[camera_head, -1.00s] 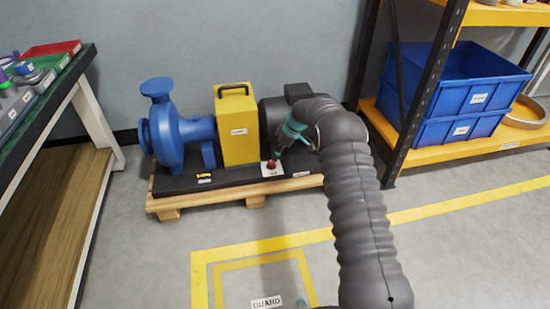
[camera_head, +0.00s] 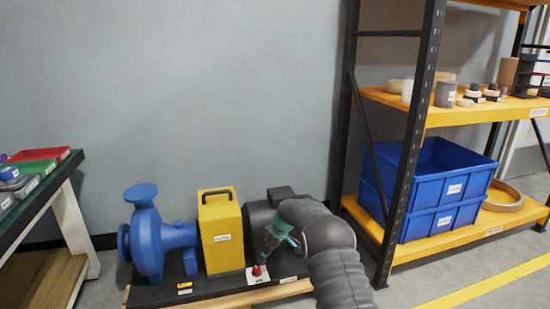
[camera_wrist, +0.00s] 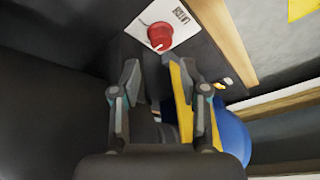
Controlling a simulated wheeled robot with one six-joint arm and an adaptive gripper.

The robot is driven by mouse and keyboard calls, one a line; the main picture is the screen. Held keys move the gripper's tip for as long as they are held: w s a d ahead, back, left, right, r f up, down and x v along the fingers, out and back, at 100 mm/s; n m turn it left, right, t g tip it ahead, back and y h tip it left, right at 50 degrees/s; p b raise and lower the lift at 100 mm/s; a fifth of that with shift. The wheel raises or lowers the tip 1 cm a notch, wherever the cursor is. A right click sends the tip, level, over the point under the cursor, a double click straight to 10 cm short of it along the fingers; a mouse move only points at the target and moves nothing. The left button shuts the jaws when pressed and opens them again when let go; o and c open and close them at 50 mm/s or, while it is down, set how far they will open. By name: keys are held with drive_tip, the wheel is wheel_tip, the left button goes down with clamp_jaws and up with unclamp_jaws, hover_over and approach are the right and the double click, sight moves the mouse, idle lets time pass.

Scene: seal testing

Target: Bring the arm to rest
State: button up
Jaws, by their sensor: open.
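My gripper (camera_head: 265,256) is open at the end of my grey arm, in front of the dark motor of the pump unit. Its two fingers stand apart with nothing between them in the wrist view (camera_wrist: 157,75). Just beyond the fingertips is a red knob (camera_wrist: 160,36) on a white label plate (camera_wrist: 175,20). In the head view the red knob (camera_head: 257,271) sits on the black base right below the gripper. I cannot tell from these views whether a fingertip touches it.
A blue pump (camera_head: 147,235) and a yellow box with a handle (camera_head: 221,232) stand left of the gripper. A workbench (camera_head: 62,165) is at far left. A shelf (camera_head: 412,259) with blue bins (camera_head: 432,188) stands at right. The wall behind is bare.

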drive_tip(key=s+d+f+m+g+h, duration=0.2)
drive_tip(key=s+d+m, duration=0.3)
drive_tip(key=s, duration=0.4)
drive_tip(key=s+d+r+m+t+p, duration=0.2)
drive_tip(key=s+d+r, duration=0.3)
drive_tip(key=s+r, duration=0.8)
drive_tip(key=s+d+r+m+t+h+p, duration=0.1)
drive_tip(key=s+d+r+m+t+p, duration=0.1)
drive_tip(key=s+r, duration=1.2)
drive_tip(key=s+d+r+m+t+h+p, duration=0.1)
drive_tip(key=s+d+r+m+p, duration=0.3)
drive_tip(key=s+r, duration=1)
drive_tip(key=d+r+t+p, duration=0.1)
drive_tip(key=d+r+p, duration=0.1)
drive_tip(key=d, duration=0.1)
drive_tip(key=shift+s+d+r+t, duration=0.2)
drive_tip(key=shift+d+r+t, duration=0.1)
drive_tip(key=shift+r, duration=0.05)
